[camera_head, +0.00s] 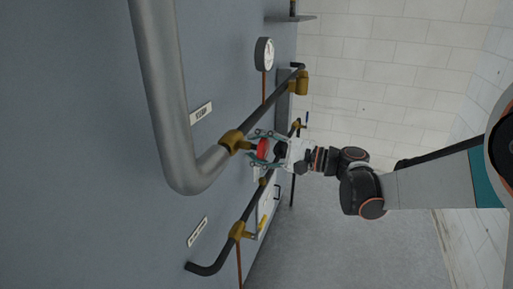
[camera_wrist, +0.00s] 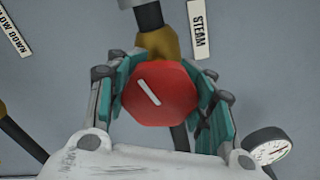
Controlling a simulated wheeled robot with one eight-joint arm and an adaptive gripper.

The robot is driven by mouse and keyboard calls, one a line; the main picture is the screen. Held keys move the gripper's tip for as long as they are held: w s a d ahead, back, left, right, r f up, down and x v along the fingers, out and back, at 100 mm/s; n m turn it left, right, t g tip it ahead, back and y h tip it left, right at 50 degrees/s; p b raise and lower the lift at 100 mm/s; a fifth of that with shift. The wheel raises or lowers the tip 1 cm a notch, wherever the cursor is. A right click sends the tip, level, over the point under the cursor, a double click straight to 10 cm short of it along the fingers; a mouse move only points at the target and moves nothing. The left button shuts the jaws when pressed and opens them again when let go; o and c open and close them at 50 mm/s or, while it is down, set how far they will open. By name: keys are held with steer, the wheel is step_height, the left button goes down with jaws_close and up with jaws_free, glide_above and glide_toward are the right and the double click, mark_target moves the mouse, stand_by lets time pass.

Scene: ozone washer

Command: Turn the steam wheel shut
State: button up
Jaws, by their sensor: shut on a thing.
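In the head view the wheel (camera_head: 263,149) shows between the fingers of my gripper (camera_head: 261,150), next to the brass valve (camera_head: 233,142) on the dark pipe.
A thick grey pipe (camera_head: 167,95) bends beside the valve. A round gauge (camera_head: 265,54) is above in the head view; a gauge (camera_wrist: 268,147) is lower right in the wrist view. Another brass valve (camera_head: 238,230) with a yellow handle (camera_head: 262,222) is below. Open floor (camera_head: 350,245) lies to the right.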

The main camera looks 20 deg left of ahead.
steer(key=m, duration=0.5)
steer(key=shift+m, duration=0.4)
steer(key=m, duration=1)
steer(key=shift+m, duration=0.4)
steer(key=m, duration=0.4)
steer(key=shift+m, duration=0.4)
steer(key=shift+f, duration=0.1)
steer(key=o, duration=1.2)
